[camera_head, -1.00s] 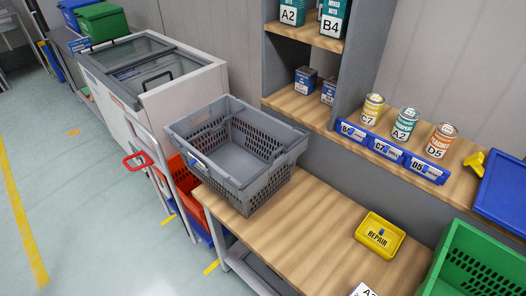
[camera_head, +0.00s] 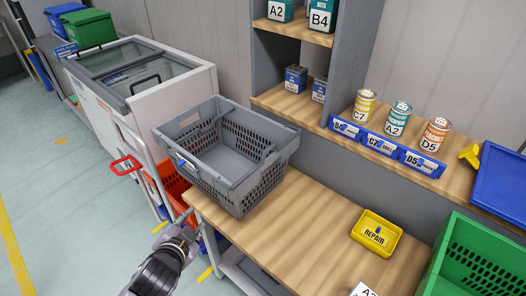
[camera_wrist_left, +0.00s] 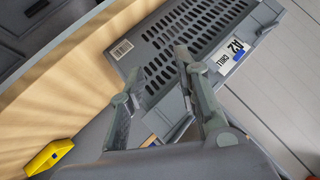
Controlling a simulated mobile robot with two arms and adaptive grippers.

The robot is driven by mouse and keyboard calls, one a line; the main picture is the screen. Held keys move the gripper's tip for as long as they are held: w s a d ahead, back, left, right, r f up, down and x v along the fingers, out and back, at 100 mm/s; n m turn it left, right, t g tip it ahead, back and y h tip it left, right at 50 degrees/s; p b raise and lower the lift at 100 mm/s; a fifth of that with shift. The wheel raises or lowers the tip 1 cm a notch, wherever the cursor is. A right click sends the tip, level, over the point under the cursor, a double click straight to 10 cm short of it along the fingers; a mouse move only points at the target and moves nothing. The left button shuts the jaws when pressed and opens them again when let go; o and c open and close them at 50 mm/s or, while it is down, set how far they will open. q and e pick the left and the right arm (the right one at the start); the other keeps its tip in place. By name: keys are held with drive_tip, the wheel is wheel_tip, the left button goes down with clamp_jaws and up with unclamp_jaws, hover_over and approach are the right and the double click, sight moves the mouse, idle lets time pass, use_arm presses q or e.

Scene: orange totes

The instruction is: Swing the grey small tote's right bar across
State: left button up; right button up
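The grey small tote (camera_head: 226,190) stands on the near left end of the wooden bench, empty and open at the top. A grey bar (camera_head: 268,162) lies along its right side; I cannot tell how far it is swung. My left gripper (camera_head: 184,222) is below the tote's near left corner, in front of the bench edge. In the left wrist view the tote's slotted wall (camera_wrist_left: 190,40) with a white label (camera_wrist_left: 228,54) is beyond the open, empty left fingers (camera_wrist_left: 160,62). My right gripper is not in view.
The wooden bench (camera_head: 300,236) is clear right of the tote, up to the yellow REPAIR bin (camera_head: 376,234). A green crate (camera_head: 480,262) stands at the right. A shelf with cans (camera_head: 398,118) rises behind. A red-handled cart (camera_head: 126,164) and orange bin (camera_head: 172,186) are at the left.

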use_arm(q)
drive_tip(key=w+d+r+m+t+h, duration=0.1)
drive_tip(key=w+d+r+m+h, duration=0.2)
drive_tip(key=w+r+m+h, duration=0.45)
drive_tip(key=w+d+r+m+t+h, duration=0.2)
drive_tip(key=d+r+m+h, duration=0.15)
drive_tip(key=r+m, duration=0.65)
drive_tip(key=shift+w+d+f+m+g+h+p, duration=0.3)
drive_tip(key=shift+w+d+f+m+g+p, duration=0.5)
drive_tip(key=shift+w+d+f+m, duration=0.7)
drive_tip(key=shift+w+d+f+m+g+h+p, duration=0.3)
drive_tip(key=shift+w+d+f+m+g+p, duration=0.25)
drive_tip(key=shift+w+d+f+m+g, duration=0.85)
drive_tip(key=shift+w+d+f+m+g+h+p, duration=0.3)
drive_tip(key=shift+w+d+f+m+g+p, duration=0.5)
drive_tip(key=shift+w+d+m, duration=1.1)
drive_tip(key=shift+s+d+f+t, duration=0.15)
drive_tip(key=shift+d+f+t, duration=0.05)
drive_tip(key=shift+d+t, duration=0.1)
clamp_jaws()
